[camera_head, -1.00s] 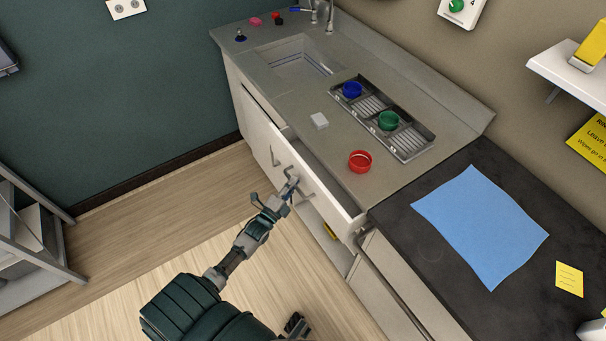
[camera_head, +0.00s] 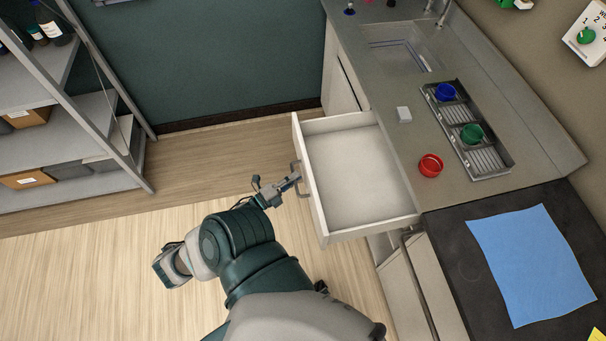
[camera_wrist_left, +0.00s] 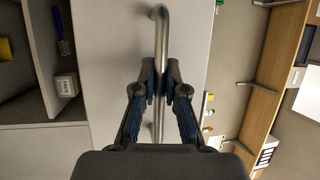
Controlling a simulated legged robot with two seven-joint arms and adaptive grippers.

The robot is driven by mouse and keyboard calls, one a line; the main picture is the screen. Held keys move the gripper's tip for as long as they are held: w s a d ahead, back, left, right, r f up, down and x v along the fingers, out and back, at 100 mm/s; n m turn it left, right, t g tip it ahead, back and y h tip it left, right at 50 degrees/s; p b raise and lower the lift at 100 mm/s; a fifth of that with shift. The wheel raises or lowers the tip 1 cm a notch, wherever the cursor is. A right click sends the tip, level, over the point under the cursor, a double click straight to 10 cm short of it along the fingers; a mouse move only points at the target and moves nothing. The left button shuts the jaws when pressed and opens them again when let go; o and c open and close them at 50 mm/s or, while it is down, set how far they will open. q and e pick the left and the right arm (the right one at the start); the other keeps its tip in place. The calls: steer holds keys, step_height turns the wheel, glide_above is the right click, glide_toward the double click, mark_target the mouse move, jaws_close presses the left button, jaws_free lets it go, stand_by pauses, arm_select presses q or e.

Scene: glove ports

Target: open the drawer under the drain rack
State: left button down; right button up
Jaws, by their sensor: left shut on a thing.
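The white drawer (camera_head: 352,180) under the counter is pulled far out, and its inside looks empty. The drain rack (camera_head: 468,130) sits on the counter beyond it, with a blue cup (camera_head: 445,92) and a green cup (camera_head: 471,134) in it. My left gripper (camera_head: 291,184) is at the drawer's front. In the left wrist view the fingers (camera_wrist_left: 161,88) are shut on the metal handle (camera_wrist_left: 161,32), which stands out from the white drawer front (camera_wrist_left: 117,45). My right gripper is not in view.
A blue cloth (camera_head: 532,262) lies on the dark worktop. A grey shelf unit (camera_head: 68,120) stands at the left. The floor between is free.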

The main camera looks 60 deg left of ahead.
arm_select(q)
steer(key=shift+s+d+f, duration=0.25)
steer(key=shift+s+f, duration=0.05)
steer(key=shift+f, duration=0.05)
steer(key=c, duration=1.2)
jaws_free()
steer(key=shift+d+r, duration=0.1)
steer(key=shift+r, duration=0.15)
steer(key=shift+w, duration=0.1)
steer(key=s+f, duration=0.2)
steer(key=s, duration=1)
steer(key=shift+d, duration=0.15)
steer(key=shift+a+f, duration=0.1)
steer(key=shift+a, duration=0.1)
